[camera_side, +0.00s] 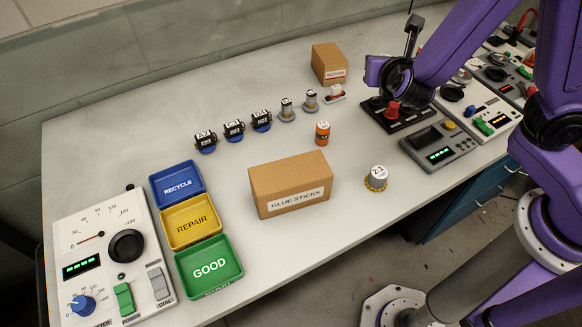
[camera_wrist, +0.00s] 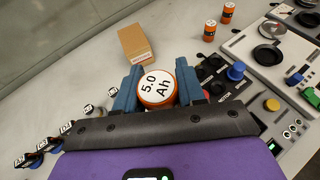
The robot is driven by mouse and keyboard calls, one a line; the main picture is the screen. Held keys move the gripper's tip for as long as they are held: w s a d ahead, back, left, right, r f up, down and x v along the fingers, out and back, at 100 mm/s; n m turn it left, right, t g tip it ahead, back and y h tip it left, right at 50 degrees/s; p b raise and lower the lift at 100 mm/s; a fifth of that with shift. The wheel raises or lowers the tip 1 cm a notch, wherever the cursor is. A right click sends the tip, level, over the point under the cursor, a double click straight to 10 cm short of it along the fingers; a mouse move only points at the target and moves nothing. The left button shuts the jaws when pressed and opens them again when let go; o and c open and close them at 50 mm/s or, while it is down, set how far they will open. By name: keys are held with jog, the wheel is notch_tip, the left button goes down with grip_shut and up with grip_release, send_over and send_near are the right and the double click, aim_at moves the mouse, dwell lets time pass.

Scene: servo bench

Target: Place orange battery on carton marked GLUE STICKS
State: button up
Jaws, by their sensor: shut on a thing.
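In the wrist view my gripper (camera_wrist: 157,82) is shut on an orange battery (camera_wrist: 169,102), with its white "5.0 Ah" end facing the camera and a blue-grey finger on either side. In the side view my purple arm reaches in from the right, and I cannot make out the fingers or the held battery. The brown carton marked GLUE STICKS (camera_side: 283,183) lies at the middle of the bench, its visible top bare. It is not visible in the wrist view. Another orange battery (camera_side: 322,133) stands on the bench behind this carton, to its right.
A smaller carton (camera_side: 329,62) stands at the back. Several servos (camera_side: 233,131) and grey cylinders (camera_side: 287,110) stand behind the GLUE STICKS carton. Blue, yellow and green trays (camera_side: 209,266) lie left of it. A geared cylinder (camera_side: 376,178) stands right. Panels (camera_side: 437,146) crowd the right end.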

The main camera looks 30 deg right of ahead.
jog(key=s+a+r+n+y, duration=0.3)
jog(key=s+a+n+y, duration=0.3)
jog(key=s+a+y, duration=0.15)
jog(key=s+a+r+n+y, duration=0.3)
jog(key=s+a+n+y, duration=0.3)
jog(key=s+a, duration=0.3)
send_over(283, 167)
jog(key=shift+t+h, duration=0.3)
jog(key=shift+h, duration=0.05)
notch_tip(283, 167, down, 10)
jog(key=shift+s+f, duration=0.1)
jog(key=shift+f, duration=1.55)
jog(key=shift+f, duration=0.15)
jog(key=o, duration=1.1)
